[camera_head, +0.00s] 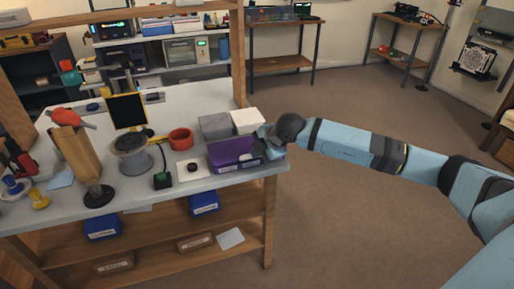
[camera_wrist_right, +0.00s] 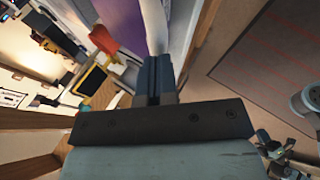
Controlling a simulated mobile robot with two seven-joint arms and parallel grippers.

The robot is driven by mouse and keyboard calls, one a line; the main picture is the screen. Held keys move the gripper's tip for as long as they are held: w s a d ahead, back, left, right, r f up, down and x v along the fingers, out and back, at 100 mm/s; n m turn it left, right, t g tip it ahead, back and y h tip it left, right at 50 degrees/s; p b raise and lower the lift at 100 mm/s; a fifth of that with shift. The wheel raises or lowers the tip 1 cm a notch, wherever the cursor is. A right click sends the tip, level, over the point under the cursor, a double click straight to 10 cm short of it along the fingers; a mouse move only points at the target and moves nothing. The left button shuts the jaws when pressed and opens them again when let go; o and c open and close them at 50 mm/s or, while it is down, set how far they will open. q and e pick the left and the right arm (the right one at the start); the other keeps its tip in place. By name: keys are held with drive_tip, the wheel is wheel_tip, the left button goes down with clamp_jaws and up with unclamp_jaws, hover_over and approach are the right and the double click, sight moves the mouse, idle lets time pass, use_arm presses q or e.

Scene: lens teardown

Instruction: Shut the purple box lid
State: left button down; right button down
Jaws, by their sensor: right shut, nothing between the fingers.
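The purple box (camera_head: 229,154) sits at the right front corner of the workbench. Its upper face looks purple, but the picture is too small to tell how far its lid stands open. My right gripper (camera_head: 263,146) is at the right end of the box, very close to it, and partly hides that end. In the right wrist view, the gripper's fingers (camera_wrist_right: 158,70) are together with nothing between them, beside a purple surface (camera_wrist_right: 183,28). I cannot tell whether they touch it.
A grey box (camera_head: 214,125) and a white box (camera_head: 247,120) stand just behind the purple box. A white pad with a black knob (camera_head: 192,168) and a red ring-shaped part (camera_head: 180,138) lie to its left. Open floor (camera_head: 350,215) lies right of the workbench.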

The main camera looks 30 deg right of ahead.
use_arm(q)
drive_tip(key=shift+s+d+b, duration=0.1)
drive_tip(key=shift+d+b, duration=0.15)
drive_tip(key=shift+b, duration=0.15)
use_arm(e)
drive_tip(key=shift+s+a+f, duration=0.1)
drive_tip(key=shift+s+f, duration=0.1)
drive_tip(key=shift+f, duration=0.25)
drive_tip(key=shift+s+f, duration=0.15)
drive_tip(key=shift+f, duration=0.3)
use_arm(q)
drive_tip(key=shift+f, duration=0.1)
drive_tip(key=shift+s, duration=0.1)
use_arm(e)
drive_tip(key=shift+s, duration=0.1)
